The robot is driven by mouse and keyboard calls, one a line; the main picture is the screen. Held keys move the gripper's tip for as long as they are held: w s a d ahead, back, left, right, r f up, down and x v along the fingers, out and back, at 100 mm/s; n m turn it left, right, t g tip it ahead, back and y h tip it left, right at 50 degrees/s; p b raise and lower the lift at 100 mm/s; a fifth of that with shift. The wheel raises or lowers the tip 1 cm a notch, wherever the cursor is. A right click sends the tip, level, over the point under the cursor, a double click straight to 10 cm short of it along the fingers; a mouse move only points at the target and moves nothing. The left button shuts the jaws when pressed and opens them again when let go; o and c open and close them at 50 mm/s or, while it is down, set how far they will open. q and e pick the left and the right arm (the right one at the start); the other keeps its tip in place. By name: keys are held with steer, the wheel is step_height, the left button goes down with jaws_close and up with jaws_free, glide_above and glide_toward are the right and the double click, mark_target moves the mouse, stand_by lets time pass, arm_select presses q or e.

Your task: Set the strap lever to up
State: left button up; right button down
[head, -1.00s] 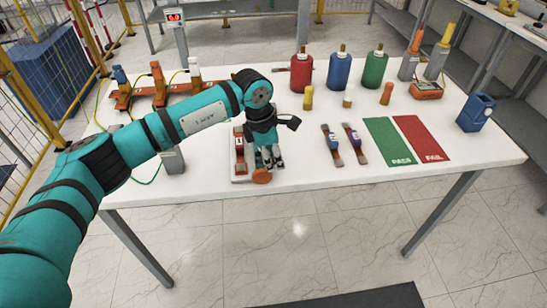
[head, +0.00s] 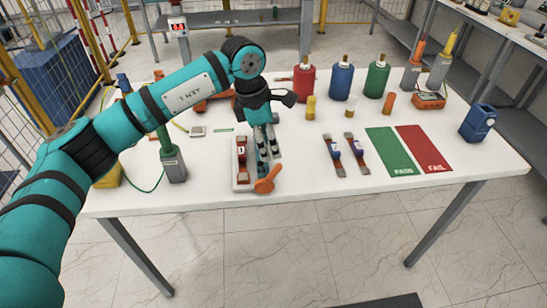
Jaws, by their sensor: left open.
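The strap lever (head: 267,181) is an orange paddle at the front end of a small pale base (head: 242,186) near the table's front edge. It slants, with its narrow end toward the upper right. A red-brown strap with a white label (head: 241,156) stands on the left side of the base. My left gripper (head: 269,157) comes down from above, open, just behind the lever and right of the labelled strap. Its fingers hide part of the base. I cannot tell whether a finger touches the lever. My right gripper is not in view.
Two short straps (head: 345,156), a green PASS mat (head: 391,153) and a red FAIL mat (head: 424,148) lie to the right. Red, blue (head: 341,80) and green bottles stand behind. A grey post (head: 173,163) stands left of the base. Table between base and straps is clear.

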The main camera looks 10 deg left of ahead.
arm_select(q)
steer(key=shift+v, duration=1.45)
